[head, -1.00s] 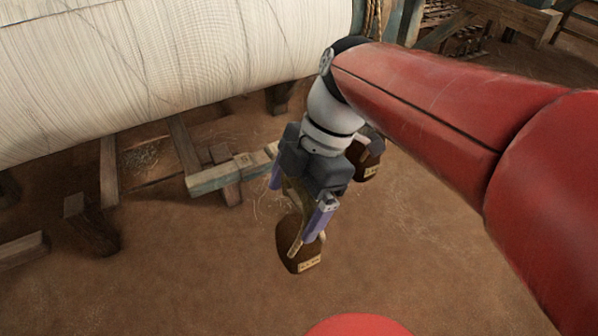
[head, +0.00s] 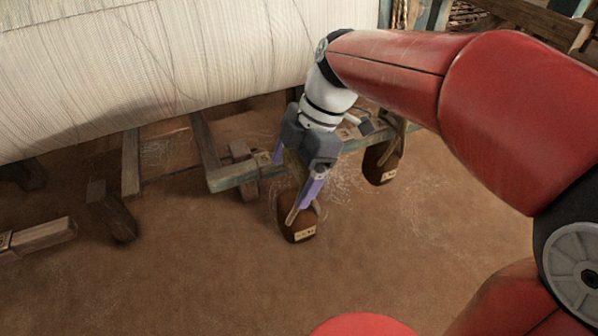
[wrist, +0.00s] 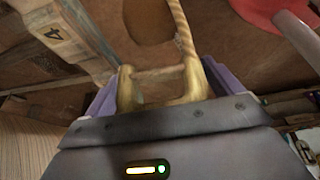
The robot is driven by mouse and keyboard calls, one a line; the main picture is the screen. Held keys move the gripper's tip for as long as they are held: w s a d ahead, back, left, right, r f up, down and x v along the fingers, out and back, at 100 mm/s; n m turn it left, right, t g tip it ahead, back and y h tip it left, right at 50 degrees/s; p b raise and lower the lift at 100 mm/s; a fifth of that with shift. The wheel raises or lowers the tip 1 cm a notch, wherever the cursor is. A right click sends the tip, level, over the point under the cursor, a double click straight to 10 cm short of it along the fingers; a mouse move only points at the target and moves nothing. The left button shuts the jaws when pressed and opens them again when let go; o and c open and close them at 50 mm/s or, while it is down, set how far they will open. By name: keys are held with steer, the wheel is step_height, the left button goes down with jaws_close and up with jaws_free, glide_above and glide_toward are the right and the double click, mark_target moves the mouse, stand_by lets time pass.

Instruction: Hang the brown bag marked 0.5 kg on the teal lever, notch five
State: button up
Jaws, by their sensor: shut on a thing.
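My gripper (head: 290,184), with purple fingers, is shut on the brass-coloured hanger of a brown bag (head: 298,222). The bag hangs below the fingers, with a pale label too small to read. In the wrist view the hanger (wrist: 190,85) fills the jaws, with a cord above it and part of the bag (wrist: 148,18) beyond. The teal lever (head: 235,175) runs behind my gripper, which covers part of it. I cannot tell whether the hanger touches the lever; notch five is not identifiable.
Another brown bag (head: 383,162) hangs on the lever to the right of my gripper. A large roll of white warp (head: 150,70) lies above and behind. Wooden posts (head: 112,210) and a beam (head: 40,238) stand at left. The earth floor in front is clear.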

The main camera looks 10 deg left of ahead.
mark_target(271, 158)
steer(key=shift+w+a+p, duration=0.45)
steer(key=shift+w+a, duration=0.25)
steer(key=shift+w, duration=0.4)
steer(key=shift+w+a+p, duration=0.5)
steer(key=shift+w+a, duration=0.15)
steer(key=shift+w, duration=0.45)
steer(key=shift+w+a+p, duration=0.45)
steer(key=shift+w+a, duration=0.25)
steer(key=shift+w, duration=0.4)
steer(key=shift+w+a+f, duration=0.1)
steer(key=shift+w+f, duration=0.05)
steer(key=shift+f, duration=0.15)
steer(key=shift+f+b, duration=0.95)
steer(key=shift+f, duration=0.05)
steer(key=shift+f, duration=0.3)
steer(key=o, duration=1.5)
